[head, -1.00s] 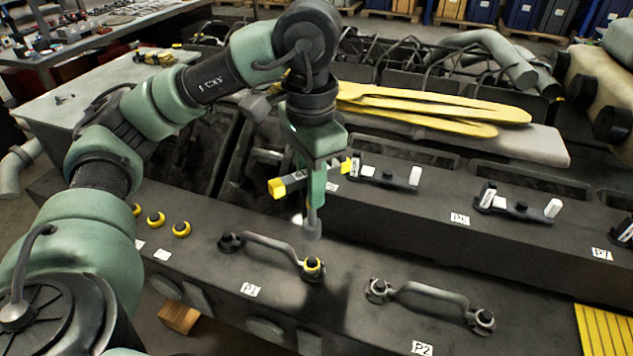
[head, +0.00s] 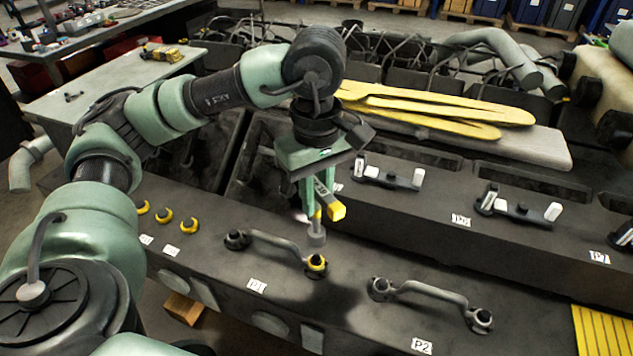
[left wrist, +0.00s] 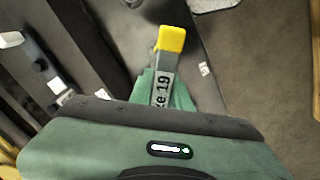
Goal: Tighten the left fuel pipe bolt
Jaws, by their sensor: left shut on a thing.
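The left fuel pipe (head: 275,240), labelled P1, lies on the dark engine block. It has a dark bolt (head: 237,239) at its left end and a bolt with a yellow ring (head: 316,263) at its right end. My left gripper (head: 316,190) is shut on a grey tool with a yellow-ended bar (head: 337,211) and a socket (head: 316,236) pointing down. The socket is just over the yellow-ringed bolt; I cannot tell whether they touch. The left wrist view shows the bar (left wrist: 166,75) marked "ke 19". My right gripper is not in view.
A second pipe (head: 425,290), labelled P2, lies to the right. Several yellow-ringed parts (head: 165,215) sit on the block at left. Behind are clamp-like parts with white ends (head: 385,175) and long yellow pieces (head: 430,110). A yellow grate (head: 603,328) is at lower right.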

